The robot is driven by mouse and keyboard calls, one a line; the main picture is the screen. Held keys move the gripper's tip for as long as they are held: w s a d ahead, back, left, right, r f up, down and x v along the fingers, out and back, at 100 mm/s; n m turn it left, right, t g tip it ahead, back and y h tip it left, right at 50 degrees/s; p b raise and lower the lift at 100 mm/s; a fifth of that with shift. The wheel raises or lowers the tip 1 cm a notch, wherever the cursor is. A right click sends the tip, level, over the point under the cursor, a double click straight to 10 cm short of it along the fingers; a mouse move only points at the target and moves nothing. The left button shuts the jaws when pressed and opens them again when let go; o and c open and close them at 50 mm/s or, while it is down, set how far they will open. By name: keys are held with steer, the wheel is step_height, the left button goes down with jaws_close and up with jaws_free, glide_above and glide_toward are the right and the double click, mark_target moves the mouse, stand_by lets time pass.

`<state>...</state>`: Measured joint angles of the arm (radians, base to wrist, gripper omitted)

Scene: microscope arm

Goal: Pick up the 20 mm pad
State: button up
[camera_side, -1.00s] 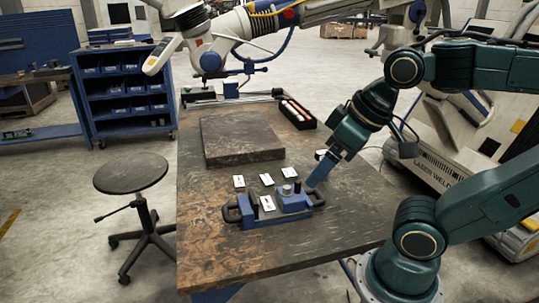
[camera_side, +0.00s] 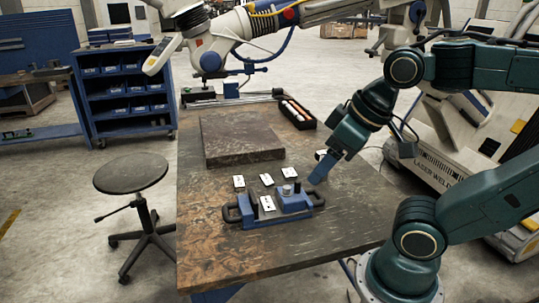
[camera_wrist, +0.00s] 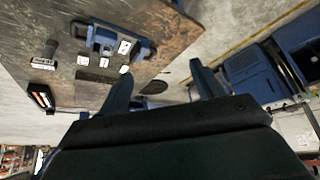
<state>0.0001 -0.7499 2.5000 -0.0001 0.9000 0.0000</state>
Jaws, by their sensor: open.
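Several small white pads with dark marks lie on the dark worktable; the marks are too small to read, so I cannot tell which is the 20 mm pad. In the side view there is a left pad (camera_side: 238,181), a middle pad (camera_side: 267,180) and a right pad (camera_side: 289,173), with another pad (camera_side: 268,203) at the blue vise (camera_side: 281,221). My gripper (camera_side: 317,180) is above the table, just right of the vise, apart from the pads. In the wrist view its two fingers (camera_wrist: 160,78) are spread with nothing between them.
A raised dark plate (camera_side: 240,139) lies behind the pads. A black tray with light cylinders (camera_side: 299,113) stands at the back right. Another white item shows partly behind my gripper. The table's front (camera_side: 235,262) is clear; a stool (camera_side: 131,174) stands left.

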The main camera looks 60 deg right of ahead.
steer(key=w+d+r+m+g, duration=0.25)
steer(key=w+d, duration=0.45)
steer(key=w, duration=0.5)
steer(key=m+g, duration=0.3)
steer(key=m, duration=0.4)
glide_above(289, 172)
step_height(289, 172, down, 20)
steer(key=shift+r, duration=0.1)
steer(key=shift+f, duration=4.3)
